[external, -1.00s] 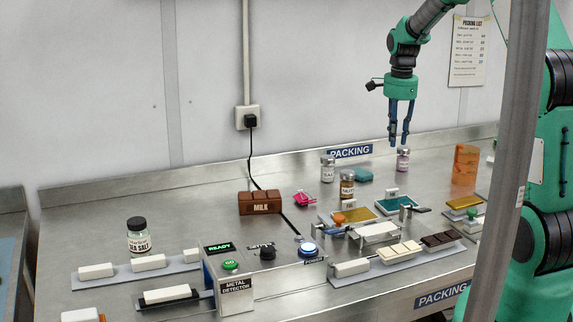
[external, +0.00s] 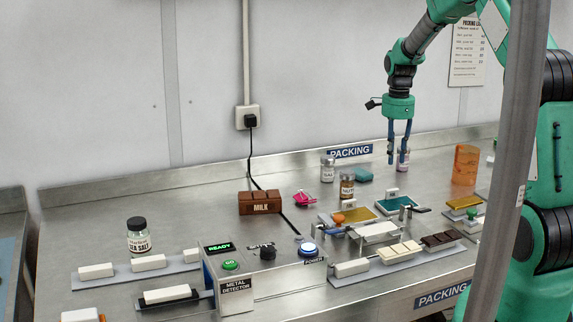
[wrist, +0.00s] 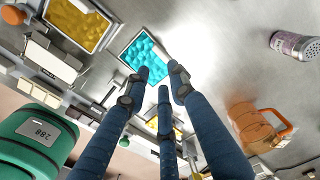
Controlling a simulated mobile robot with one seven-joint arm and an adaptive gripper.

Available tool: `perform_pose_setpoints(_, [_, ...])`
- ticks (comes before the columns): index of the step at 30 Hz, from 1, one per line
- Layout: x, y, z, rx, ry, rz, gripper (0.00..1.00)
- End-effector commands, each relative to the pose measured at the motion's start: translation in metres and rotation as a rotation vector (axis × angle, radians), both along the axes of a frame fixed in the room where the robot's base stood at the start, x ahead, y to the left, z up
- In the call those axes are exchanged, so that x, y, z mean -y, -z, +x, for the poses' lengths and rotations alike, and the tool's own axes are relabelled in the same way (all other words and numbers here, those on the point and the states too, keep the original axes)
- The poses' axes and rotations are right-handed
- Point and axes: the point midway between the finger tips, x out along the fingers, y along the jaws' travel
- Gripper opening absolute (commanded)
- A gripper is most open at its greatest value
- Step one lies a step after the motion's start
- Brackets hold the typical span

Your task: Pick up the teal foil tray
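The teal foil tray (external: 399,203) lies on the steel bench, right of a gold tray, with a small white tag card behind it. In the wrist view the teal foil tray (wrist: 146,51) shows bright, with a bumpy teal surface and a pale rim; fingertips cover its lower edge. My gripper (external: 397,160) hangs pointing down above the bench, above and behind the tray in the external view. In the wrist view my gripper (wrist: 158,82) has its blue fingers spread with nothing between them.
The gold tray (external: 360,214) lies close on the left. Jars (external: 347,184), a teal block (external: 363,174) and an orange container (external: 465,165) stand behind. A white mould (external: 378,232) and a handled clamp (external: 408,211) sit in front.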

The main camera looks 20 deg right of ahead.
Motion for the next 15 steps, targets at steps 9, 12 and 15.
perform_pose_setpoints(9, [0.000, 0.049, -0.001, -0.002, 0.000, 0.000, 0.24])
perform_pose_setpoints(12, [0.000, 0.060, -0.001, 0.000, 0.000, 0.000, 0.24])
perform_pose_setpoints(15, [0.000, 0.068, -0.001, -0.001, 0.000, 0.000, 0.24])
